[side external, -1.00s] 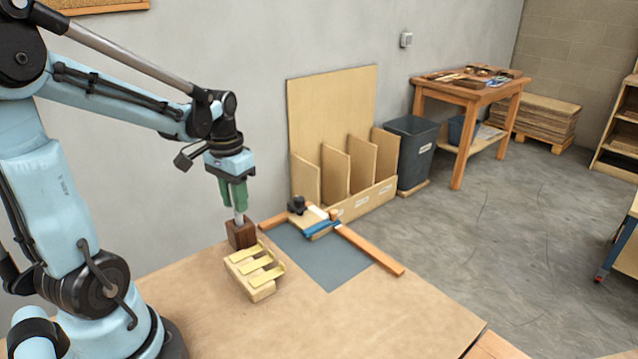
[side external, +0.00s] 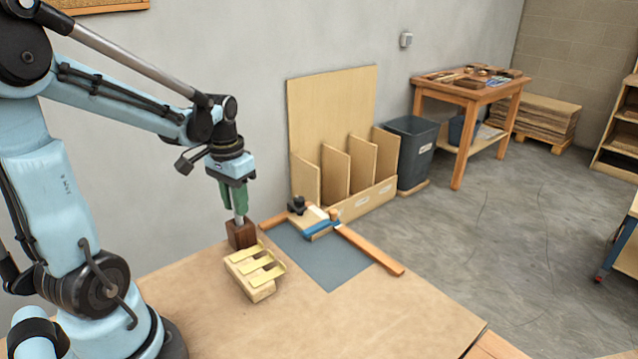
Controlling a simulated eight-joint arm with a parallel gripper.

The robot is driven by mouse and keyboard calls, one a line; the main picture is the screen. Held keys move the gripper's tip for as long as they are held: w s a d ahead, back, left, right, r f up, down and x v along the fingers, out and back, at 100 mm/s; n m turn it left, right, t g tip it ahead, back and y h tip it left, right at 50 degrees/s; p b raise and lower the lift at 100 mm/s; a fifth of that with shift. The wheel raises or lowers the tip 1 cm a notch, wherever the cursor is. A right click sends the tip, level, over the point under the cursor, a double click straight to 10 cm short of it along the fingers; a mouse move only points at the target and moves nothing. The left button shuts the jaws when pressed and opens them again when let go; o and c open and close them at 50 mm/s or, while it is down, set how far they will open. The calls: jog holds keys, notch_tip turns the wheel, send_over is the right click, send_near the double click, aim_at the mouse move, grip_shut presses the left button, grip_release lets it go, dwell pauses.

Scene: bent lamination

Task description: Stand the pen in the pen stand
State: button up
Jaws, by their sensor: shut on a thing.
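The pen (side external: 239,219) shows as a short pale silver length below the green fingers of my gripper (side external: 240,212). My gripper points down and is shut on the pen, which is close to upright. The pen stand (side external: 241,235) is a dark brown wooden block on the table. The pen's lower end meets the top of the stand, and its tip is hidden there. I cannot tell how deep it sits. The pen's upper part is hidden by the fingers.
A pale wooden block with brass-coloured strips (side external: 256,270) lies just in front of the stand. To the right are a grey mat (side external: 325,263), a wooden strip (side external: 370,250) and a blue-and-wood piece with a black knob (side external: 298,204). The table (side external: 370,315) is clear toward the front right.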

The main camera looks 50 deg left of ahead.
jog(key=shift+f, duration=0.15)
jog(key=o, duration=1.1)
jog(key=shift+r, duration=3)
jog(key=d+m+t, duration=0.1)
jog(key=d+t, duration=0.1)
jog(key=d, duration=0.3)
jog(key=w+d+m+t, duration=0.1)
jog(key=d+t, duration=0.1)
jog(key=d, duration=0.4)
jog(key=d+m+t, duration=0.1)
jog(key=d+t, duration=0.2)
jog(key=d, duration=0.2)
jog(key=shift+w+d+f, duration=0.15)
jog(key=shift+d+f, duration=0.25)
